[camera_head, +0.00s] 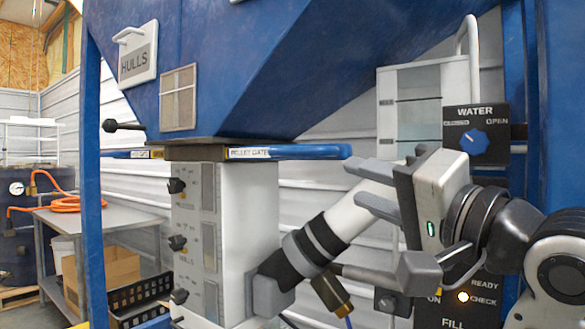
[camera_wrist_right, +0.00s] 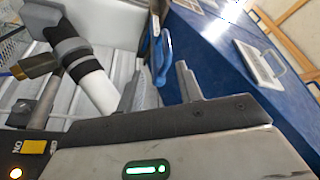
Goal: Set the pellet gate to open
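The pellet gate is a flat slide under the blue hopper, with a blue handle (camera_head: 318,152) sticking out to the right and a "PELLET GATE" label (camera_head: 249,153) beside it. My right gripper (camera_head: 355,184) is open and empty, its fingers pointing left. In the head view, its upper fingertip is just below the handle's right end. In the right wrist view, the blue handle (camera_wrist_right: 165,62) shows between and beyond the open fingertips (camera_wrist_right: 160,68); I see no grip on it. My left gripper is not in view.
A white tube with black bands (camera_head: 345,222) slants just below my right gripper. A white cabinet with black knobs (camera_head: 250,225) stands under the gate. The water dial (camera_head: 474,141) is at the right. A blue post (camera_head: 93,180) stands at the left, before a grey table (camera_head: 120,218).

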